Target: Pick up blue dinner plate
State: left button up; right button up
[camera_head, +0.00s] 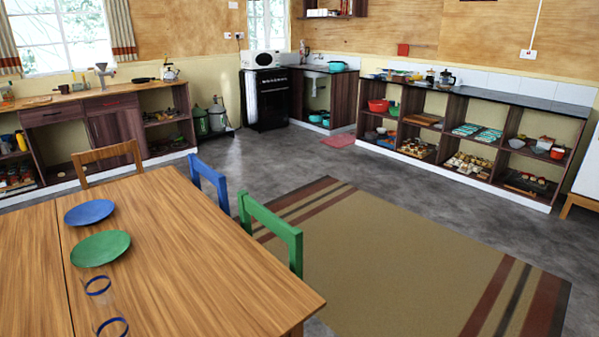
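The blue dinner plate (89,212) lies flat on the wooden dining table (190,265), toward its far left part. A green plate (100,248) lies just nearer than it on the same table, close to it. Nothing stands on the blue plate. Neither of my grippers shows in the head view, so their state cannot be seen.
Two clear glasses with blue rims (98,286) stand nearer on the table. A blue chair (209,184), a green chair (272,230) and a wooden chair (107,160) stand around the table. A striped rug (400,260) covers open floor at right. Counters line the walls.

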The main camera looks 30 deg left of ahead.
aim_at(91, 212)
jog(key=i+l+z, duration=0.2)
jog(key=i, duration=0.65)
jog(key=i+l+z, duration=0.15)
jog(key=i, duration=0.75)
jog(key=i+j+u, duration=0.25)
jog(key=i+u, duration=0.25)
jog(key=i+j+u, duration=0.1)
jog(key=i+u, duration=0.4)
jog(key=i+l+u, duration=0.1)
jog(key=i+u, duration=0.35)
jog(key=i+l+u, duration=0.25)
jog(key=i+u, duration=0.25)
jog(key=i+j+u, duration=0.15)
jog(key=i+u, duration=1)
jog(key=i+l+u, duration=0.35)
jog(key=i, duration=0.15)
jog(key=j, duration=0.1)
